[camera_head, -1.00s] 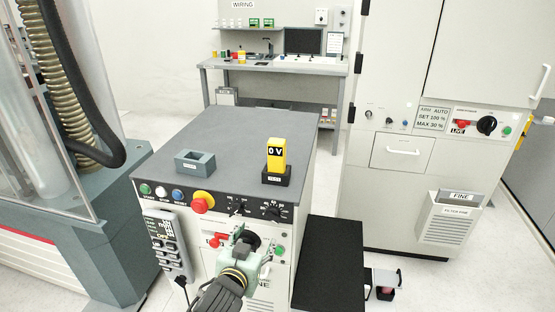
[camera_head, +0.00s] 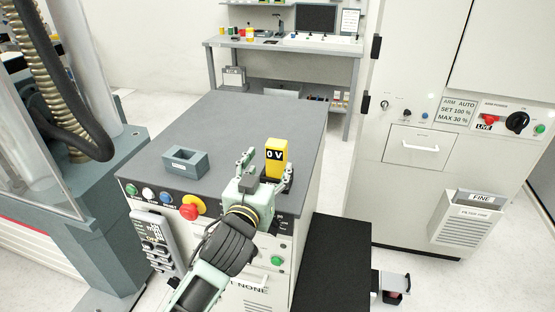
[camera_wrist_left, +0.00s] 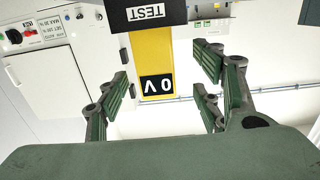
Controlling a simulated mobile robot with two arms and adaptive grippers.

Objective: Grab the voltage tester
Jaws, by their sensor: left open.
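The voltage tester (camera_head: 276,157) is a yellow upright block with a black "0 V" display. It stands in a black holder on the grey cabinet top, near its front right. In the left wrist view the tester (camera_wrist_left: 151,60) hangs upside down in the picture, with the holder (camera_wrist_left: 147,13) marked "TEST" at the top. My left gripper (camera_head: 264,167) is open at the tester, its fingers spread to the left and right. In the wrist view the left gripper (camera_wrist_left: 165,92) has the tester between its open finger pairs, apart from both. My right gripper is not in view.
A grey-blue open box (camera_head: 185,162) sits on the cabinet top (camera_head: 235,120) to the left. A red emergency knob (camera_head: 190,211) is on the front edge. A black platform (camera_head: 330,260) stands at the cabinet's right. The back of the top is clear.

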